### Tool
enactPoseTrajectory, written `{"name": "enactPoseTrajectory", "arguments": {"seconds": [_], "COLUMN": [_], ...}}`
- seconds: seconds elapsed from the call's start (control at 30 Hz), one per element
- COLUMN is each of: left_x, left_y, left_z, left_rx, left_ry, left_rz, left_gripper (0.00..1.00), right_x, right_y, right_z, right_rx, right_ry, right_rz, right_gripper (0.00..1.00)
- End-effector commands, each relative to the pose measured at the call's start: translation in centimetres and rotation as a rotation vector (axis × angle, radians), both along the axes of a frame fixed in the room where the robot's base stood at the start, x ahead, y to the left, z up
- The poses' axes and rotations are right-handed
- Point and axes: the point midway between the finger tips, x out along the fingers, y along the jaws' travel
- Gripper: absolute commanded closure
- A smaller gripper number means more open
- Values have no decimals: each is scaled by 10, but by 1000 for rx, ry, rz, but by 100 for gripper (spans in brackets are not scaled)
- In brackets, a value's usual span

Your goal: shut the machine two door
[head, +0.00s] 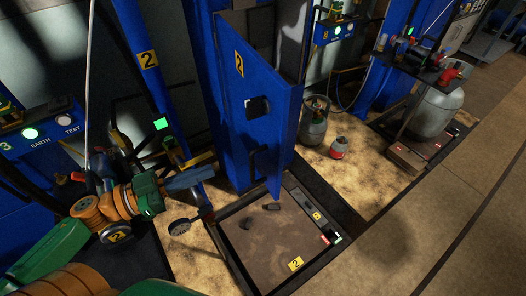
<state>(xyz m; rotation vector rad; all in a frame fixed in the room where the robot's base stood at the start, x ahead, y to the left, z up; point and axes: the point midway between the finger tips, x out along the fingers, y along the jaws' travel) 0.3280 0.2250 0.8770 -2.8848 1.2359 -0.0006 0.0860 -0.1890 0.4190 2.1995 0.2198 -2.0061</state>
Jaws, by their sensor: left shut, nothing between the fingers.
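The machine two door (270,80) is a tall blue panel with a yellow "2" label, a black latch and a lower black handle. It stands in the middle of the head view and appears open, with its lower corner out over the floor platform (262,240). My left arm comes in from the left with green and orange links. My left gripper (207,176) is to the left of the door's lower part, shut and empty. Any gap between it and the door is hard to judge. My right gripper is not in view.
A blue panel (50,140) marked 3 with lit buttons is at the left. A grey gas cylinder (315,120) and a small red-and-white canister (338,147) stand right of the door. A larger cylinder (435,108) stands further right. The tan floor (430,215) at the lower right is clear.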

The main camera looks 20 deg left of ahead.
Motion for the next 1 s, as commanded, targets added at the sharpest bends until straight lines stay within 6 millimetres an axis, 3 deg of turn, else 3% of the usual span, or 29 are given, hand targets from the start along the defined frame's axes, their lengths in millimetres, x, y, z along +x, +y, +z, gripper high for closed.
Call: {"name": "enactPoseTrajectory", "arguments": {"seconds": [0.17,0.63,1.0], "left_x": [10,78,93], "left_y": [-15,-87,-104], "left_z": [1,4,0], "left_rx": [-3,-6,-3], "left_ry": [0,-3,2], "left_rz": [-20,-15,-14], "left_gripper": [100,100,100], "right_x": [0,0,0], "right_y": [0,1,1], "right_z": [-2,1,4], "right_rx": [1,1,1], "right_ry": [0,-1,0], "right_rz": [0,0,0], "right_gripper": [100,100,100]}}
